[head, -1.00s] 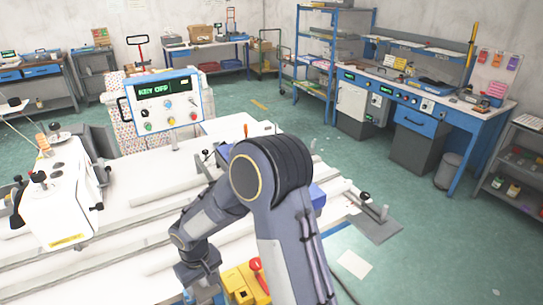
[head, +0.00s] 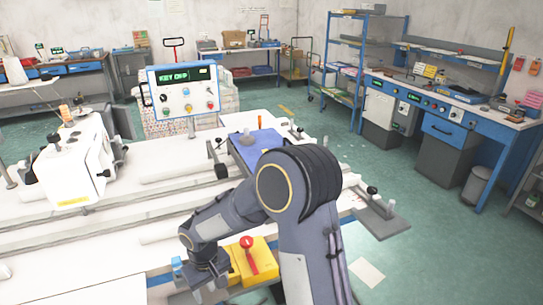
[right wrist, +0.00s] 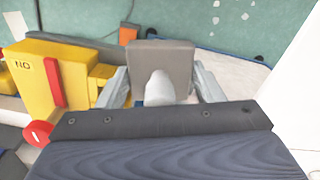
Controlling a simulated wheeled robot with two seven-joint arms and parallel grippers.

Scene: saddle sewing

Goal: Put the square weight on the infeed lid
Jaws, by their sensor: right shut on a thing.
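The square weight (right wrist: 162,62) is a grey square block with a pale round post in front of it, seen in the right wrist view. My right gripper (right wrist: 160,86) is shut on it, with one finger on each side. In the head view my right gripper (head: 206,288) points down at the table's near edge, beside a yellow box, and the weight cannot be made out there. A blue flat-topped part (head: 256,150), which looks like the infeed lid, lies on the white table beyond my right forearm, partly hidden by it. My left gripper is not in view.
The yellow box (head: 258,262) with a red knob is close to the right gripper; it also shows in the right wrist view (right wrist: 48,72). A white machine head (head: 75,165) stands at left, a control panel (head: 184,88) at the back. Rails cross the white table (head: 115,290).

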